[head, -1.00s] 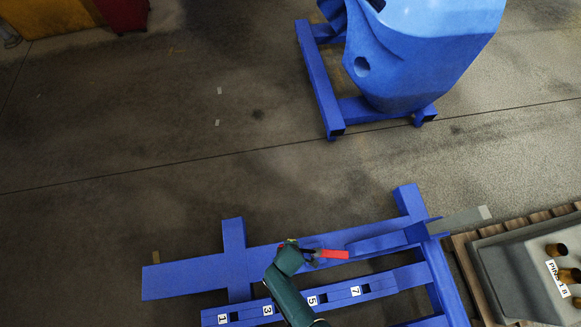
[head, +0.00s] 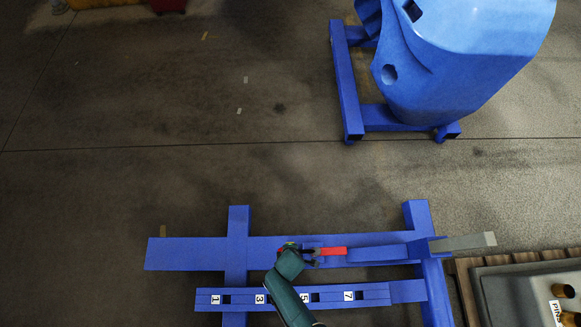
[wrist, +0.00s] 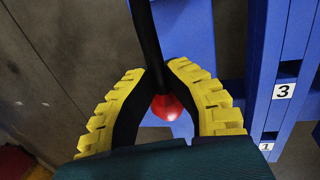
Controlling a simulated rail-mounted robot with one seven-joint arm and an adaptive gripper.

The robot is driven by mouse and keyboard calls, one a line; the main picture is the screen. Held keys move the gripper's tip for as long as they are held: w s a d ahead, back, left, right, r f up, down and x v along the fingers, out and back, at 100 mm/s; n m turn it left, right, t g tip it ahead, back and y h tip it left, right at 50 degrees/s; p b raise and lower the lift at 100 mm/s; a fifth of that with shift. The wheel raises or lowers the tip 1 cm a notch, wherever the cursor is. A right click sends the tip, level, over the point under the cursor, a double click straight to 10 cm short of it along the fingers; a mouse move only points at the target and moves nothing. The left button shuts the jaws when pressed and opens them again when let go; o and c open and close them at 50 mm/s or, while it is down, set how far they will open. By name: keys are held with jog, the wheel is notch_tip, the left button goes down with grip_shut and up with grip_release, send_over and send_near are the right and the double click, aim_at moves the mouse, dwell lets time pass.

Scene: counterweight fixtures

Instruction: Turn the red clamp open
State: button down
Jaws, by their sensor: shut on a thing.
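The red clamp (head: 333,251) lies along the blue beam in the head view, just right of my gripper (head: 309,252). In the wrist view my gripper's yellow, ridged fingers (wrist: 158,70) close on either side of a black bar of the clamp (wrist: 143,25). A rounded red part of the clamp (wrist: 166,108) shows between the fingers. My gripper is shut on the clamp. The exact contact at the fingertips is hard to make out, and my arm hides part of the clamp's left end in the head view.
The blue frame (head: 190,254) has a lower rail with number labels (head: 348,296). A grey-tipped bar (head: 465,242) sticks out at right. A grey bin (head: 520,295) stands on wooden slats at lower right. A large blue counterweight (head: 455,50) stands behind. The floor at left is clear.

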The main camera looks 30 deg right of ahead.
jog(key=c, duration=1)
grip_release()
jog(key=shift+s+f, duration=0.15)
jog(key=shift+s, duration=0.1)
jog(key=shift+c, duration=0.2)
jog(key=shift+w, duration=0.15)
notch_tip(320, 180, up, 12)
jog(key=s+a, duration=0.1)
jog(key=s, duration=0.1)
jog(key=shift+a, duration=0.2)
